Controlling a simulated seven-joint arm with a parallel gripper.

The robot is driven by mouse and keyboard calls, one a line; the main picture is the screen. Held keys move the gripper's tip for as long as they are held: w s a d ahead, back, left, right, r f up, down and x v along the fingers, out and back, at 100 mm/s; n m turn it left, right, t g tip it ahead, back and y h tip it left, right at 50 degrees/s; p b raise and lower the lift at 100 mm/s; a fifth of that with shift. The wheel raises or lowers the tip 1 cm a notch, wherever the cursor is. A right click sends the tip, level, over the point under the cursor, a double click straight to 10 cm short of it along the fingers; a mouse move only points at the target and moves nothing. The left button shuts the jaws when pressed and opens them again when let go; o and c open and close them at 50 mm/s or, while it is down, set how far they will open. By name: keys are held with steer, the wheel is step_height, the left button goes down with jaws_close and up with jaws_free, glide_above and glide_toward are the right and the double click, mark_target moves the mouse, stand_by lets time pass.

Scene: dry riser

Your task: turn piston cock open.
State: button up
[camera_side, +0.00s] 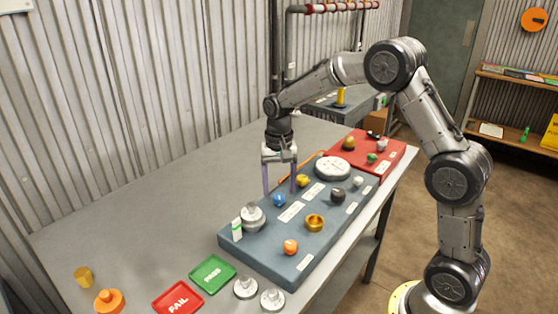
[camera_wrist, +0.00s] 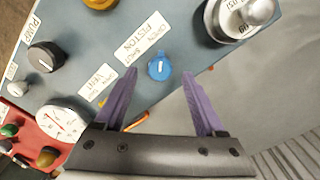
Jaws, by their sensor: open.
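The piston cock is a small blue knob (camera_wrist: 160,67) with a short pale mark on top. It sits beside a white label (camera_wrist: 142,37) reading PISTON, with open and shut marked. In the side view the blue knob (camera_side: 279,200) is on the blue-grey panel (camera_side: 262,256), near its back edge. My gripper (camera_side: 280,192) points down there with its purple fingers apart. In the wrist view my gripper (camera_wrist: 160,73) is open and empty, and the knob shows between and slightly beyond the fingertips. I cannot tell the fingertip height above the panel.
A silver fitting (camera_side: 252,217) and a yellow knob (camera_side: 302,181) flank the blue knob. A white gauge (camera_side: 332,168), a black knob (camera_side: 337,195), a brass knob (camera_side: 314,223) and an orange knob (camera_side: 290,247) share the panel. Green (camera_side: 212,273) and red (camera_side: 178,298) trays lie left.

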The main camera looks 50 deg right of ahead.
mark_target(278, 196)
step_height(278, 196, up, 12)
steer(key=shift+f, duration=0.25)
steer(key=s+a+r+n+t, duration=0.25)
steer(key=s+a+r, duration=0.25)
steer(key=s+r, duration=0.7)
steer(key=s+a+f+n+t, duration=0.1)
steer(key=s+f+n, duration=0.2)
steer(key=s+f, duration=0.2)
steer(key=s+a+f+n+t, duration=0.1)
steer(key=s+f+n+t, duration=0.1)
steer(key=s+f, duration=0.4)
steer(key=s+n, duration=0.1)
steer(key=s, duration=0.3)
steer(key=shift+s+f+n, duration=0.15)
steer(key=shift+s+n, duration=0.15)
steer(key=shift+n, duration=0.05)
